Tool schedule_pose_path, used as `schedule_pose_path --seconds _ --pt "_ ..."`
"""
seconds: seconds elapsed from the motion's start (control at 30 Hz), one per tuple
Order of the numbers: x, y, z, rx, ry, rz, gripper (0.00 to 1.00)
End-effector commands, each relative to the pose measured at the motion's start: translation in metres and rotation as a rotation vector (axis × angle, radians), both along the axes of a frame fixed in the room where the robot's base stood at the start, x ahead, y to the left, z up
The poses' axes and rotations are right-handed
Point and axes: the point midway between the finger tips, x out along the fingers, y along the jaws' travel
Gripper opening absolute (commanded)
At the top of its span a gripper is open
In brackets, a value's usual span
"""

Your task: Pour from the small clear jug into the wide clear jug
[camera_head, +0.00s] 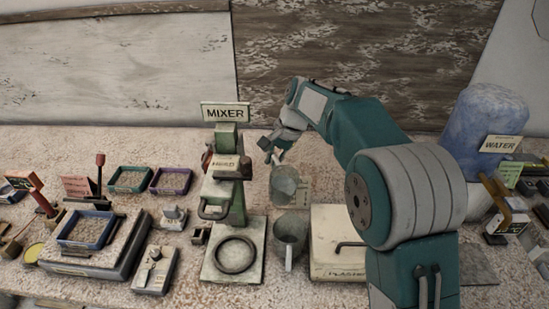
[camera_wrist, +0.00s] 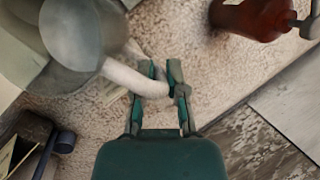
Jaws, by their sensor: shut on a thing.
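The small clear jug (camera_head: 284,188) is held up in my gripper (camera_head: 275,157), above and behind the wide clear jug. It looks tilted; whether anything flows from it cannot be told. In the wrist view my gripper (camera_wrist: 166,85) is shut on the pale handle of the small clear jug (camera_wrist: 72,32). The wide clear jug (camera_head: 291,236) stands on the table, between the mixer and a white box, with its handle towards the front. The contents of both jugs are not clear.
The mixer (camera_head: 228,180) stands close on the left, with a round ring on its base. A white box (camera_head: 335,262) labelled plaster stands close on the right. A blue water container (camera_head: 485,125) is at the far right. Trays and tools fill the left side.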

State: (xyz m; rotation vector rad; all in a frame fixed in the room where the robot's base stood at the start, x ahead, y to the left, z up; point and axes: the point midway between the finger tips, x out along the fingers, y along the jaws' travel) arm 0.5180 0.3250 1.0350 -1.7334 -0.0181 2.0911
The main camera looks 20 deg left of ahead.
Motion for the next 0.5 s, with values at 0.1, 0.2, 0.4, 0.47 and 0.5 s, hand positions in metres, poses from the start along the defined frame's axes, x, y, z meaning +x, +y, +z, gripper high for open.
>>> schedule_pose_path --seconds 0.1,0.2,0.4,0.47,0.5 --pt "-0.0009 -0.0008 -0.0007 0.053 -0.076 -0.002 0.0" --pt "-0.0029 -0.0026 0.0009 0.1 -0.144 -0.002 0.0" --pt "-0.0065 -0.0074 0.004 0.204 -0.288 -0.003 0.0" --pt "-0.0077 -0.0088 0.0046 0.234 -0.333 -0.006 0.0" --pt "-0.0086 -0.0092 0.0026 0.25 -0.357 -0.006 0.0"
